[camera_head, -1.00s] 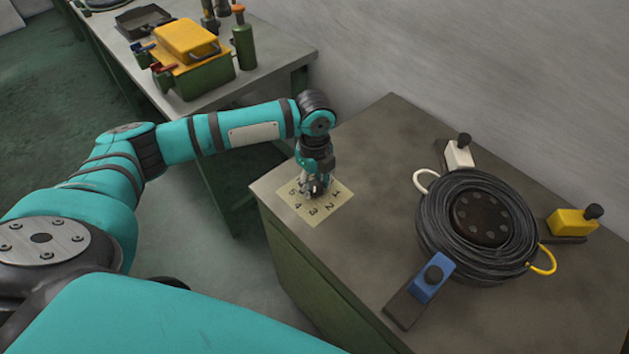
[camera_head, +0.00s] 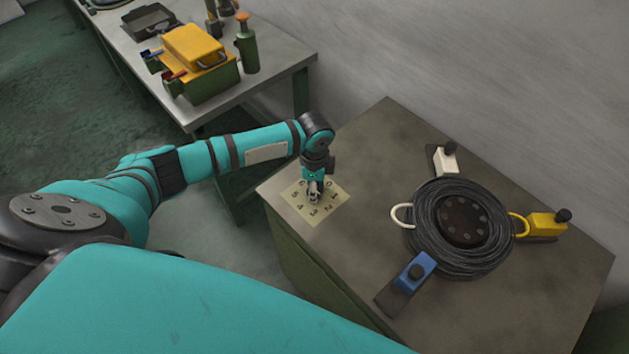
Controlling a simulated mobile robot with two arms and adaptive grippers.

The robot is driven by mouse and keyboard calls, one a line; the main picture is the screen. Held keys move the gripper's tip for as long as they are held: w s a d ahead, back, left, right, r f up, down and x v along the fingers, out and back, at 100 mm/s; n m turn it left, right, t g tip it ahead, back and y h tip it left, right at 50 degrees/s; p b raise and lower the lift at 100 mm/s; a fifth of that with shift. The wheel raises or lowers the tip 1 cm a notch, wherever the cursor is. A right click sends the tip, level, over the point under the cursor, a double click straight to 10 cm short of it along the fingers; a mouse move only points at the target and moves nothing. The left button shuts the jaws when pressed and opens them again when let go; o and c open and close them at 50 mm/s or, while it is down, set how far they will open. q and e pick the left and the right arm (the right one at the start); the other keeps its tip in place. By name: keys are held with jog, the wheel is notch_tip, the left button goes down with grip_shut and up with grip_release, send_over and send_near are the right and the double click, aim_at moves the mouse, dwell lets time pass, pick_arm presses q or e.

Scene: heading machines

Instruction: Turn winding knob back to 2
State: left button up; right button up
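The pale dial plate (camera_head: 334,212) lies on the near left part of the right-hand bench, with dark numbers around its middle. My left gripper (camera_head: 313,195) points down at the plate's middle. The winding knob is hidden under its fingers, so I cannot tell which number it points to or whether the fingers are closed on it. The black cable coil (camera_head: 437,245) lies on the same bench, with a white loop (camera_head: 400,215) on its left and a yellow loop (camera_head: 520,225) on its right. My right gripper is not in view.
Around the coil stand a white clamp (camera_head: 445,160), a yellow clamp (camera_head: 546,224) and a blue clamp (camera_head: 414,270). Another bench (camera_head: 276,80) at the back left holds a green and yellow box (camera_head: 210,80) and a green bottle (camera_head: 247,50). Bare bench top lies between plate and coil.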

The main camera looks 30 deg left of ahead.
pick_arm(q)
jog(key=shift+r+n, duration=0.1)
jog(key=shift+n, duration=0.3)
jog(key=shift+p, duration=0.3)
jog(key=o, duration=1.1)
jog(key=shift+o, duration=0.2)
notch_tip(320, 180, up, 12)
